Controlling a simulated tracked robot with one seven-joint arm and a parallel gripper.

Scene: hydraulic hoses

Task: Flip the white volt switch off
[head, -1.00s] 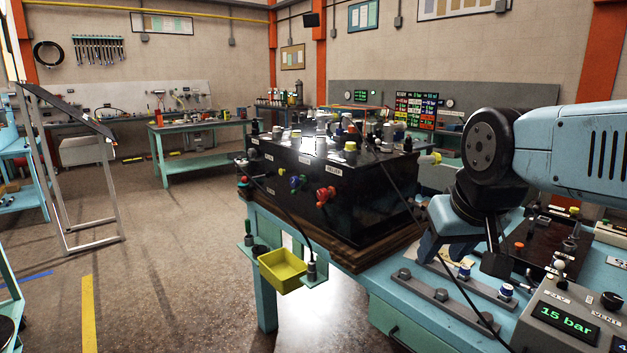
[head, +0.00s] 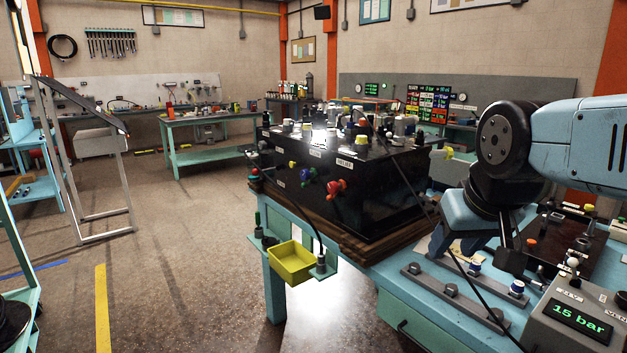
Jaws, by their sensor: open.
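A grey control box (head: 568,322) with a green "15 bar" display stands at the lower right of the bench. A small white-tipped lever (head: 573,263) stands up at its back edge. My gripper (head: 474,243) hangs at the right, pointing down, over the bench behind and left of the grey box. Its jaws are open and I see nothing held. Part of the bench behind my gripper is hidden.
A large black box (head: 385,195) with coloured knobs and fittings stands on the bench left of my gripper. A yellow tray (head: 292,262) hangs at the bench's left edge. A metal rail (head: 440,291) with bolts lies in front of my gripper.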

